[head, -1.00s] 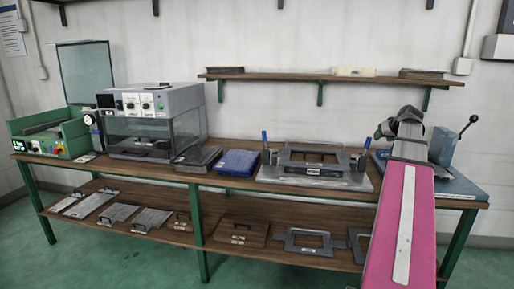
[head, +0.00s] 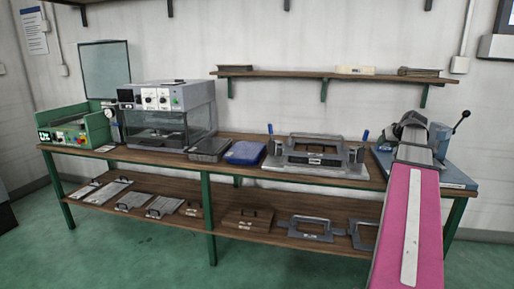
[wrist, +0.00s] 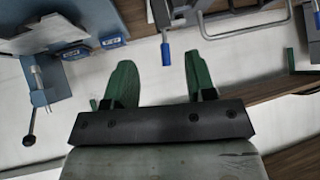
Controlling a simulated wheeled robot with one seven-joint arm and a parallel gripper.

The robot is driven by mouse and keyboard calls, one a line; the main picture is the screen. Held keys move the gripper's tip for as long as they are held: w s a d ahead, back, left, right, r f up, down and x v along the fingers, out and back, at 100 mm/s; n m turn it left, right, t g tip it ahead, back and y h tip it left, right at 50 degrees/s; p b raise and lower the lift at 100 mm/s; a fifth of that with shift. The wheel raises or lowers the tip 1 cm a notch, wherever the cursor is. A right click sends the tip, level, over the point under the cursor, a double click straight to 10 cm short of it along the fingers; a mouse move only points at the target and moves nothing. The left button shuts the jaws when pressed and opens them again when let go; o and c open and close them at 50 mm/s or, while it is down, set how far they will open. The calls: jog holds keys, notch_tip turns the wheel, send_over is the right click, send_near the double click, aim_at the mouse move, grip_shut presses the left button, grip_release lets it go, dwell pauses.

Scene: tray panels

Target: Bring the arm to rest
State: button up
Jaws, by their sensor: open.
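My gripper shows in the wrist view (wrist: 158,85), with two green fingers spread apart and nothing between them. Bare pale wall shows between and beyond the fingers. In the head view my pink arm reaches up at the right, in front of the right end of the workbench (head: 330,177). There its end hides the gripper's fingers, and the arm covers part of the blue lever press (head: 438,140). I cannot tell in the head view how far the gripper is from the press.
A clamp fixture with a grey frame (head: 314,160) stands left of my arm. A blue tray (head: 244,153), a dark tray (head: 209,148), a glass-fronted machine (head: 168,113) and a green device (head: 75,128) stand further left. A wall shelf (head: 330,76) hangs above. Green floor (head: 130,250) is open in front.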

jog(key=s+a+f+g, duration=0.2)
jog(key=a+f, duration=0.9)
jog(key=f, duration=0.1)
jog(key=s+a+f+g, duration=0.3)
jog(key=a+f, duration=0.7)
jog(key=f, duration=0.2)
jog(key=s+a+f+n+g, duration=0.1)
jog(key=s+a+f+g, duration=0.3)
jog(key=s+a+f, duration=1)
notch_tip(320, 180, down, 2)
jog(key=shift+a+h, duration=0.4)
jog(key=shift+a, duration=0.1)
